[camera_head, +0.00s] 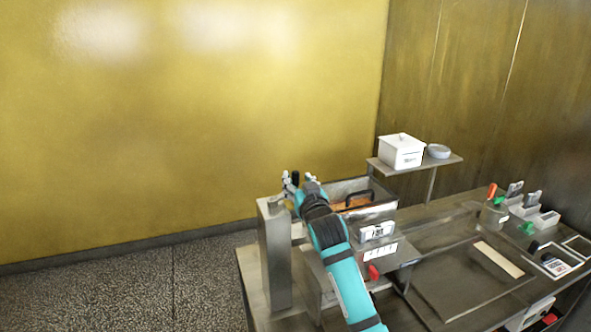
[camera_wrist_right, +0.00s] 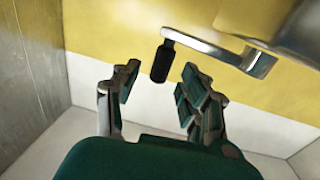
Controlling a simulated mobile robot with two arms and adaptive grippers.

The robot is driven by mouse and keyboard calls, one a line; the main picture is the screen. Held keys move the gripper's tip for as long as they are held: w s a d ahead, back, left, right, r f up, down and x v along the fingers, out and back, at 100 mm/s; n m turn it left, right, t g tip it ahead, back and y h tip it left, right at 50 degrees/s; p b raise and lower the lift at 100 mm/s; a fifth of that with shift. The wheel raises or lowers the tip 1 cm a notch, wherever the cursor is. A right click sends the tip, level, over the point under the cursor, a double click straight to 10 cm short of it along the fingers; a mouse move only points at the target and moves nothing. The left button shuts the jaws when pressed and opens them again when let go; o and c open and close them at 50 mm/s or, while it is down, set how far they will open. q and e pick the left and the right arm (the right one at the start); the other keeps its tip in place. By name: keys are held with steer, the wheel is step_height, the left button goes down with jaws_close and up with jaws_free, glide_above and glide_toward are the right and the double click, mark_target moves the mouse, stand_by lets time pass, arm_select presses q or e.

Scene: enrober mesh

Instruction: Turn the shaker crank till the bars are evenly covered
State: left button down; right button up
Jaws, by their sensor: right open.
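The shaker crank shows in the right wrist view as a metal arm (camera_wrist_right: 225,50) with a black grip (camera_wrist_right: 162,62) at its end. My right gripper (camera_wrist_right: 160,86) is open, with the black grip just beyond and between its fingertips; I see no finger closed on it. In the head view my right gripper (camera_head: 303,180) is at the far left of the steel machine (camera_head: 275,258), with the dark grip (camera_head: 295,177) between its fingers. An orange-brown surface (camera_head: 352,203) shows in the machine's open box, partly hidden by my arm; separate bars cannot be made out. My left gripper is out of view.
A black handle (camera_head: 360,195) crosses the box. A red knob (camera_head: 373,272) is on the machine's front. Containers and tools crowd the bench's right side.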

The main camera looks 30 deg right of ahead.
mark_target(297, 178)
steer(key=shift+x, duration=1.1)
steer(key=shift+w+d+p, duration=0.15)
steer(key=shift+w+p, duration=0.2)
steer(key=shift+w, duration=0.1)
steer(key=c, duration=0.9)
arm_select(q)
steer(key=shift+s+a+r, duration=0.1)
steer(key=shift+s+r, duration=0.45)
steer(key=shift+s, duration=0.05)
arm_select(e)
jaws_close()
